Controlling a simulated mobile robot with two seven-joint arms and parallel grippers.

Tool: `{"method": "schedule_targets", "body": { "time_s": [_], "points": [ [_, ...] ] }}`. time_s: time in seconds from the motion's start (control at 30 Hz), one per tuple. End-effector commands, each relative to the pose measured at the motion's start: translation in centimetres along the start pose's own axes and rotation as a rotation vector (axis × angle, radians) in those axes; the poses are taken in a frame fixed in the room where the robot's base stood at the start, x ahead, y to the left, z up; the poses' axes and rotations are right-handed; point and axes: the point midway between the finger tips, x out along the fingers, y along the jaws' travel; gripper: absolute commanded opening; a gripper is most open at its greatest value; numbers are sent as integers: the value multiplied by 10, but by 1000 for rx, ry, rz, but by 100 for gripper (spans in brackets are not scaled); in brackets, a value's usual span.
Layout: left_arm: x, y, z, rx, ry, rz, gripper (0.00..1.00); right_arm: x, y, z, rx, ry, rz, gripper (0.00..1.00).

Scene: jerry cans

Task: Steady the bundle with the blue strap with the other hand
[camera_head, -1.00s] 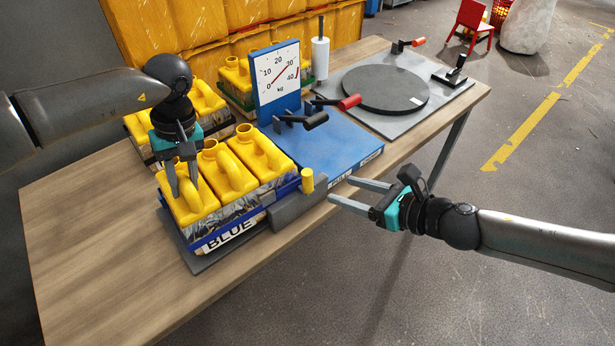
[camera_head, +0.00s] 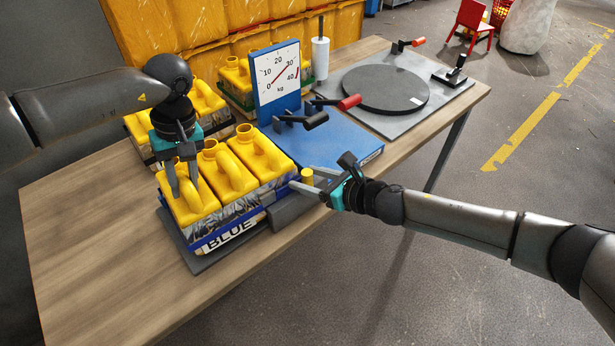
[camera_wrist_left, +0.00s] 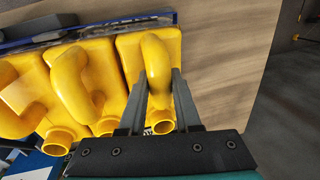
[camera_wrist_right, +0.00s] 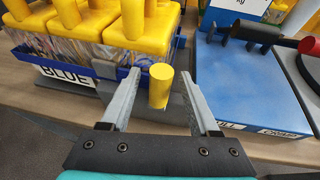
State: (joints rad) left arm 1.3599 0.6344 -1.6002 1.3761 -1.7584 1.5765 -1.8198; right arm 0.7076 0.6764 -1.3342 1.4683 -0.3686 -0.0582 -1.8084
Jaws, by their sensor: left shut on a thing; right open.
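The bundle with the blue strap (camera_head: 225,228) holds three yellow jerry cans (camera_head: 222,172) and has a label reading "BLUE". It sits on a grey plate at the table's front. My left gripper (camera_head: 182,190) is shut on the handle of its leftmost can; the left wrist view shows the fingers (camera_wrist_left: 160,95) on either side of that handle. My right gripper (camera_head: 303,181) is open near the bundle's right end. In the right wrist view its fingers (camera_wrist_right: 160,90) stand either side of a yellow knob (camera_wrist_right: 160,84) on a grey block. I cannot tell whether they touch it.
A blue scale (camera_head: 325,140) with a dial (camera_head: 276,72) stands right of the bundle. Black and red-handled clamps (camera_head: 315,120) are above its platform. A dark turntable (camera_head: 385,90) lies beyond. Other jerry can bundles (camera_head: 205,100) stand behind. The table's left part is clear.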

Motion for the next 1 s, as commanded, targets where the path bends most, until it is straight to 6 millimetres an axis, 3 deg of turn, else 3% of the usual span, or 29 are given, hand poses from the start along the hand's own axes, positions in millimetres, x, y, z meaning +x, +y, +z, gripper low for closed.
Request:
{"method": "schedule_targets", "body": {
  "time_s": [0.37,0.9,1.0],
  "points": [
    [3,0,2,2,-4,-2,0,4,0,0,0,-1,0,62],
    [3,0,1,1,-4,-2,0,4,0,0,0,-1,0,1],
    [3,0,1,1,-4,-2,0,4,0,0,0,-1,0,0]
  ]
}}
